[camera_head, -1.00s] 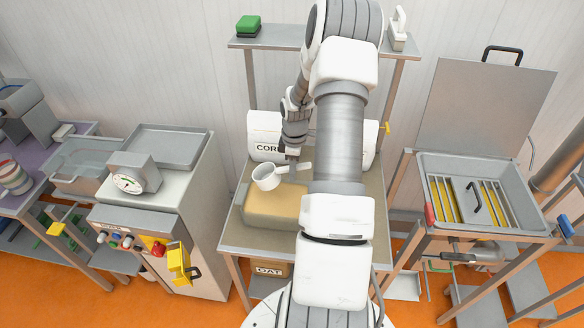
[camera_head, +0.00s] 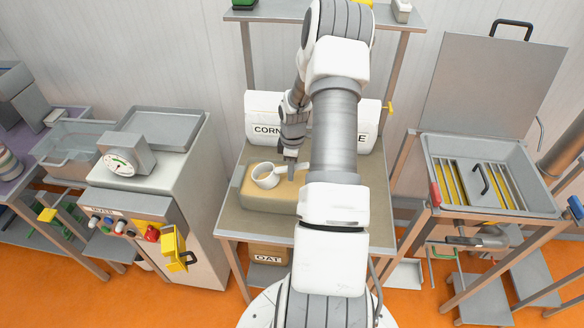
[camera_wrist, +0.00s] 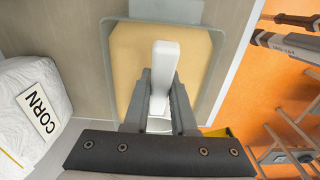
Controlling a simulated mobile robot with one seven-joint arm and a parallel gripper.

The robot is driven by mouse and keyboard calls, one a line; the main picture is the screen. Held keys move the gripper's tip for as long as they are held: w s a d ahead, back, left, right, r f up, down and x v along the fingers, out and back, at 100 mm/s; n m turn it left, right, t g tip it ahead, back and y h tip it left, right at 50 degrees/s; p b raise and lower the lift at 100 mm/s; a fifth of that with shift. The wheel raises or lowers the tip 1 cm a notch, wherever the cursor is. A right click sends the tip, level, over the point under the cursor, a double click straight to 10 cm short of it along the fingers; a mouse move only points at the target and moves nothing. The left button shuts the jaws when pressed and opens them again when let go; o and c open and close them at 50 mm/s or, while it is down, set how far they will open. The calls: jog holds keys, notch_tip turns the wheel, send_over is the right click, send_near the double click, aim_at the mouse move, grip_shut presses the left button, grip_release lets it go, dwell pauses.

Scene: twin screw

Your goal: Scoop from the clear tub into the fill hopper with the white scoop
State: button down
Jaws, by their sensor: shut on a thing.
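The clear tub (camera_wrist: 207,30) is see-through and filled with tan meal (camera_wrist: 130,60); it also shows in the head view (camera_head: 270,200), on the middle table. My gripper (camera_wrist: 160,95) is shut on the handle of the white scoop (camera_wrist: 165,60). In the head view the scoop's round cup (camera_head: 265,175) is over the tub's left part, left of my gripper (camera_head: 291,158). I cannot tell whether the cup touches the meal. A grey open basin (camera_head: 520,165) with a grate over yellow bars, likely the fill hopper, stands at the right with its lid raised.
White bags, one marked CORN (camera_head: 266,115), stand behind the tub. A shelf (camera_head: 275,15) is above them. A machine with a dial and tray (camera_head: 160,135) is left of the table. My arm hides the tub's right part. An orange floor gap lies before the basin's stand.

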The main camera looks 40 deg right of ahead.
jog(key=f, duration=0.1)
jog(key=f+b, duration=0.1)
jog(key=f, duration=0.1)
jog(key=shift+w+a+f+b, duration=0.1)
jog(key=shift+w+a+b, duration=0.15)
jog(key=shift+b, duration=0.1)
jog(key=shift+w+a+f+b, duration=0.35)
jog(key=shift+w+b, duration=0.05)
jog(key=shift+w, duration=0.05)
jog(key=shift+r, duration=0.1)
dwell(0.7)
jog(key=shift+t+y, duration=0.3)
jog(key=r+p, duration=0.1)
jog(key=r, duration=0.1)
jog(key=r+p, duration=0.3)
jog(key=r, duration=0.1)
jog(key=shift+s+d+p, duration=0.2)
jog(key=shift+s+p, duration=0.05)
jog(key=shift+p, duration=0.05)
jog(key=shift+s, duration=0.1)
jog(key=shift+s+d+r+t+y+p, duration=0.15)
jog(key=shift+d+r+t+y+p, duration=0.05)
jog(key=shift+r+t+y+p, duration=0.25)
jog(key=shift+s+d+r+t+y+p, duration=0.15)
jog(key=shift+r+t+y+p, duration=0.15)
jog(key=shift+t+y, duration=0.2)
